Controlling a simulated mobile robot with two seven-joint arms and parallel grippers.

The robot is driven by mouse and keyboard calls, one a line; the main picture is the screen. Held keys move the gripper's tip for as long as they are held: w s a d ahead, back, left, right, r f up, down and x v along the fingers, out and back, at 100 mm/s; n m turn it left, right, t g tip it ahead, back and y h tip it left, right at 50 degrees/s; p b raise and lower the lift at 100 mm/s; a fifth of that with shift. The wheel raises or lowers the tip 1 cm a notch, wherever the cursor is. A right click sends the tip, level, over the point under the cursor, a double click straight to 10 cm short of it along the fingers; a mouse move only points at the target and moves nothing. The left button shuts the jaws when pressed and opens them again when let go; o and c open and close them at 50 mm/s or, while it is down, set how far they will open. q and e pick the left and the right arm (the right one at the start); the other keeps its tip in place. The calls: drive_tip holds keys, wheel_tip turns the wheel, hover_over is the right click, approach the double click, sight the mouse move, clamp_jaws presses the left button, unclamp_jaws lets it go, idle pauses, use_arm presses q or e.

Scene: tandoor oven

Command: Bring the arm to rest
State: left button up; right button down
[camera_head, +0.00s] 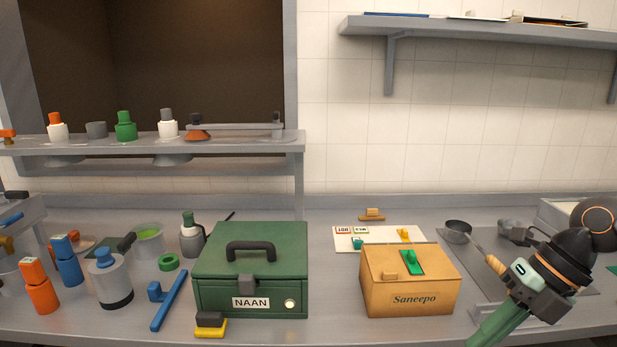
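On the right, part of my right arm shows in the head view, with black joints, orange rings, a grey section with a small screen and a green part running out at the bottom edge. I can make out no fingertips on it. It stands above the right end of the counter (405,333), in front of the items there. No part of my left arm or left gripper shows.
A green NAAN box (215,278) and a tan Saneepo box (408,300) stand on the counter. Blue and orange bottles (40,296) and a grey canister (110,283) stand left. A small pan (458,231) lies near my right arm. Shelves hang above.

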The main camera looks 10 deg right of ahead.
wheel_tip(320, 180, down, 18)
drive_tip(key=w+d+m+t+y+p, duration=0.1)
drive_tip(key=w+d+m+t+p, duration=0.1)
drive_tip(key=m+t, duration=1.4)
use_arm(q)
drive_tip(key=shift+s+a+r, duration=0.2)
drive_tip(key=shift+a+r, duration=0.05)
drive_tip(key=shift+r, duration=0.2)
drive_tip(key=shift+s+a+r, duration=0.2)
drive_tip(key=shift+r, duration=0.25)
drive_tip(key=shift+c, duration=0.2)
use_arm(e)
drive_tip(key=s+a+f+m+g+h, duration=0.2)
drive_tip(key=s+a+f+m+g, duration=0.2)
drive_tip(key=s+a+f+m, duration=0.2)
drive_tip(key=s+a+f+m+g+h, duration=0.2)
drive_tip(key=s+a+f+m+g, duration=0.2)
drive_tip(key=s+a+f+m, duration=0.3)
wheel_tip(320, 180, down, 4)
drive_tip(key=shift+a+f+m, duration=0.25)
drive_tip(key=shift+a+m, duration=0.5)
drive_tip(key=shift+m, duration=0.25)
